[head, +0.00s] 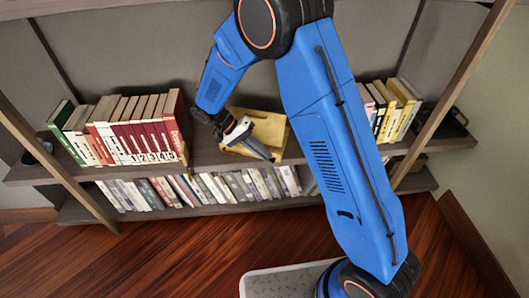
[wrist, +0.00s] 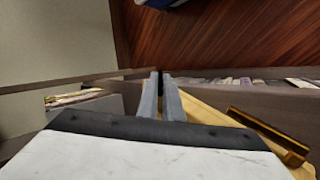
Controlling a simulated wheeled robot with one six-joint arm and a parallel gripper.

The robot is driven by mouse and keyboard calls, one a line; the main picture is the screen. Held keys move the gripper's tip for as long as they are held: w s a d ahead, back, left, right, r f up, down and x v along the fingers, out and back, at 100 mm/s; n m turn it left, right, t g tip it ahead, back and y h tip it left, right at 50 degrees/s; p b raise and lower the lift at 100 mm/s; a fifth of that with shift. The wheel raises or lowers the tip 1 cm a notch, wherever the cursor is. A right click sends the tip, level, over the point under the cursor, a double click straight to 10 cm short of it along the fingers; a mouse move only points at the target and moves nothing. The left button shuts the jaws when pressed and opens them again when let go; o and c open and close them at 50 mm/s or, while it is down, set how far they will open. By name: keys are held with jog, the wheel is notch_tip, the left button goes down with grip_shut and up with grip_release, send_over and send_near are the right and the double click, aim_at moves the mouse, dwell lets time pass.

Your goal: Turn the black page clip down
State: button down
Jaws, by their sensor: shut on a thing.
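A pale wooden book stand (head: 279,126) is on the upper shelf, behind my gripper in the head view. It also shows in the wrist view (wrist: 200,112). My gripper (head: 268,156) reaches across the stand, and its fingertips are at the stand's front lower edge. In the wrist view my gripper's two grey fingers (wrist: 162,80) are close together, shut on a small dark thing between the tips, which looks like the black page clip (wrist: 161,74). Most of the clip is hidden by the fingers, so its angle cannot be told. A dark bar with a golden face (wrist: 268,135) lies on the stand at right.
Red and white books (head: 140,138) stand left of the stand, and yellow and white books (head: 398,110) stand to its right. A row of books (head: 215,188) fills the lower shelf. Slanted shelf posts (head: 448,95) rise at both sides. The wooden floor (head: 150,255) in front is clear.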

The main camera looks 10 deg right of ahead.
jog(key=shift+a+f+h, duration=0.15)
jog(key=shift+f+h, duration=0.05)
jog(key=shift+h, duration=0.3)
jog(key=c, duration=1.9)
grip_release()
jog(key=shift+w+a, duration=0.1)
jog(key=v, duration=1.2)
jog(key=shift+w, duration=0.15)
jog(key=shift+c, duration=0.4)
